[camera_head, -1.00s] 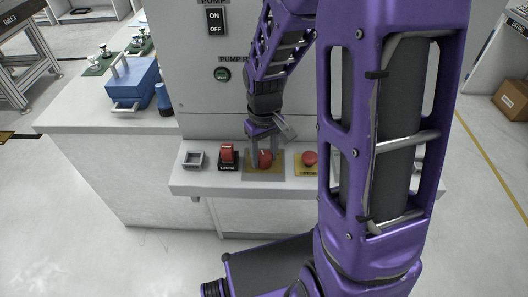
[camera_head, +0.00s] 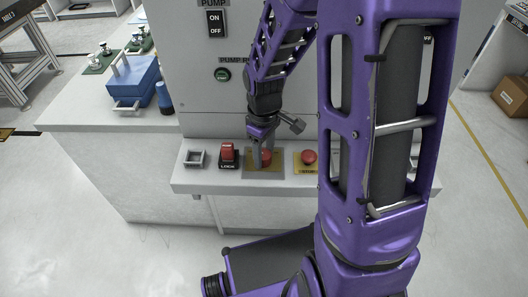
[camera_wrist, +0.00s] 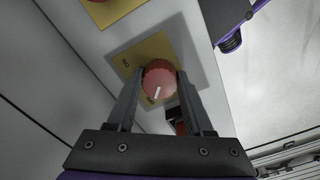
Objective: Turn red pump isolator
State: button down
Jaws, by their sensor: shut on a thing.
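The red pump isolator (camera_head: 265,156) is a round red knob on a yellow plate with a grey backing, on the white ledge below the cabinet. In the wrist view the red knob (camera_wrist: 158,80) sits between the two fingers and shows a short white mark pointing toward the gripper's palm. My gripper (camera_head: 262,158) comes down from above and is shut on the knob. The fingers (camera_wrist: 156,88) flank it on both sides in the wrist view. The finger nearer the head camera hides part of the knob and its plate.
A red-topped lock block (camera_head: 228,154) and a small square metal frame (camera_head: 195,159) stand left of the knob. A red button on a yellow plate (camera_head: 308,158) is close on the right. The cabinet wall with an on/off pump switch (camera_head: 215,22) rises behind.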

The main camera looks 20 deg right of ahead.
aim_at(264, 154)
jog(key=shift+c, duration=1.4)
grip_release()
jog(key=shift+r, duration=0.15)
notch_tip(264, 154, up, 17)
jog(key=p, duration=0.3)
